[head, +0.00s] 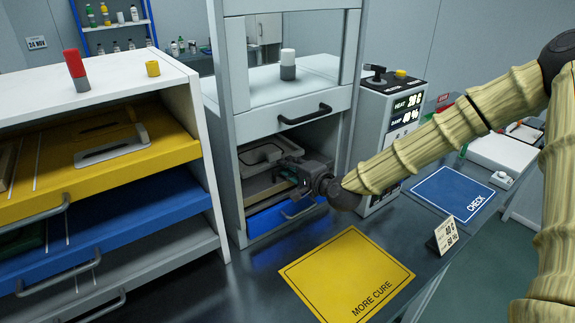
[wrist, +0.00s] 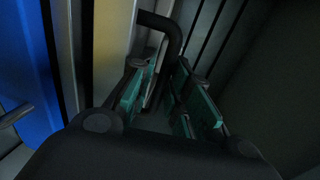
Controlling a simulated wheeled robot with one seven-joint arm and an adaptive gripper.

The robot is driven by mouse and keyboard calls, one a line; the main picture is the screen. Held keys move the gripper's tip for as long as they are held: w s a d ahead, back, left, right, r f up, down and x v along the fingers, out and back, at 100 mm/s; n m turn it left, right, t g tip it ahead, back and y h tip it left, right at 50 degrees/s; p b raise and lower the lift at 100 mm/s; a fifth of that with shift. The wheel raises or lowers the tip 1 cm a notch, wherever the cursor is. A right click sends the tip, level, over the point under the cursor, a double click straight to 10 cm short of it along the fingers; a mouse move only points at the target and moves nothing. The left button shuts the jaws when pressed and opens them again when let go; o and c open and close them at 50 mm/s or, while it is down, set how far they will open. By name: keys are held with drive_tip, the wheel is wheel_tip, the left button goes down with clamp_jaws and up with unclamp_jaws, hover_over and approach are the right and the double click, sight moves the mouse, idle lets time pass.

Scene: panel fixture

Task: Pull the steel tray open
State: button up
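The centre cabinet has an open lower bay. My gripper (head: 292,168) reaches into the front right of this bay from the right. In the wrist view, a dark bar handle (wrist: 172,32) runs between the teal finger pads of my gripper (wrist: 162,88). The handle's grasped part is mostly hidden in the head view.
A blue tray (head: 268,219) lies just below; it is also at left in the wrist view (wrist: 28,70). A raised door with a black handle (head: 305,115) hangs above. A control box (head: 388,120) stands right. A yellow mat (head: 345,272) lies in front.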

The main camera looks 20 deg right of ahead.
drive_tip(key=shift+w+a, duration=0.2)
drive_tip(key=shift+w, duration=0.1)
clamp_jaws()
drive_tip(key=shift+f, duration=0.15)
